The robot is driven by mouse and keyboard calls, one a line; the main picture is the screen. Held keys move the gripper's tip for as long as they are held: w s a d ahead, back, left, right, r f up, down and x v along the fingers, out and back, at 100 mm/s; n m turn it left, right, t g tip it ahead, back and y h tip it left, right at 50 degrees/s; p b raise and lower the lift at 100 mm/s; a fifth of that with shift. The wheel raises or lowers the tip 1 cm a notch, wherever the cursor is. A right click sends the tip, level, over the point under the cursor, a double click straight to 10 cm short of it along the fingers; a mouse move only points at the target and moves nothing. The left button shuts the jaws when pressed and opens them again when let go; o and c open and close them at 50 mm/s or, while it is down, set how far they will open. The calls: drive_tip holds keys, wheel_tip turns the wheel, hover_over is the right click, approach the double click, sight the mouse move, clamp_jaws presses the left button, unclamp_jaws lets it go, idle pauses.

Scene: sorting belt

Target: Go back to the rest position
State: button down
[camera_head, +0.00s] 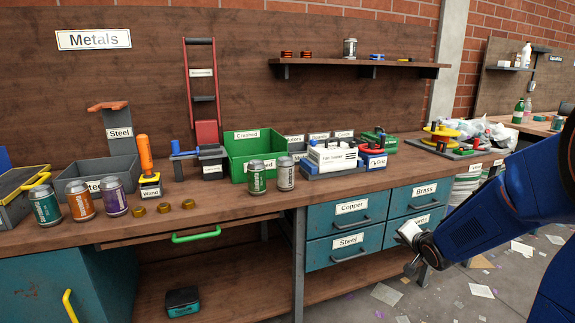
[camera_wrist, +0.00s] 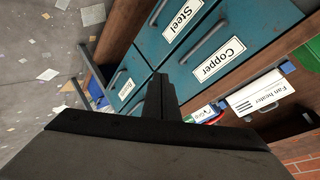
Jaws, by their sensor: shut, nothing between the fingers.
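My gripper (camera_head: 413,268) hangs at the lower right in the head view, in front of the workbench and below its top. It is clear of the bench top and of the drawers. In the wrist view, my gripper (camera_wrist: 161,98) shows its dark fingers together with nothing held. Beyond them are the teal drawers labelled Copper (camera_wrist: 218,58) and Steel (camera_wrist: 180,22), both closed. My blue arm comes in from the right edge of the head view.
The workbench top (camera_head: 225,205) carries several cans, a green bin (camera_head: 237,151), a grey Steel bin (camera_head: 80,168) and a fan heater box (camera_head: 333,156). A shelf (camera_head: 358,66) hangs above. Paper scraps (camera_head: 386,294) litter the floor on the right, which is otherwise open.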

drive_tip(key=s+a+r+n+g, duration=0.2)
drive_tip(key=s+n, duration=0.1)
drive_tip(key=s, duration=1)
drive_tip(key=s+a+r+n+g, duration=0.2)
drive_tip(key=s+a+n, duration=0.1)
drive_tip(key=s, duration=0.9)
drive_tip(key=s+a+r+n+g, duration=0.3)
drive_tip(key=s+n, duration=0.1)
drive_tip(key=s, duration=0.9)
drive_tip(key=shift+s+a, duration=0.25)
drive_tip(key=shift+s, duration=0.1)
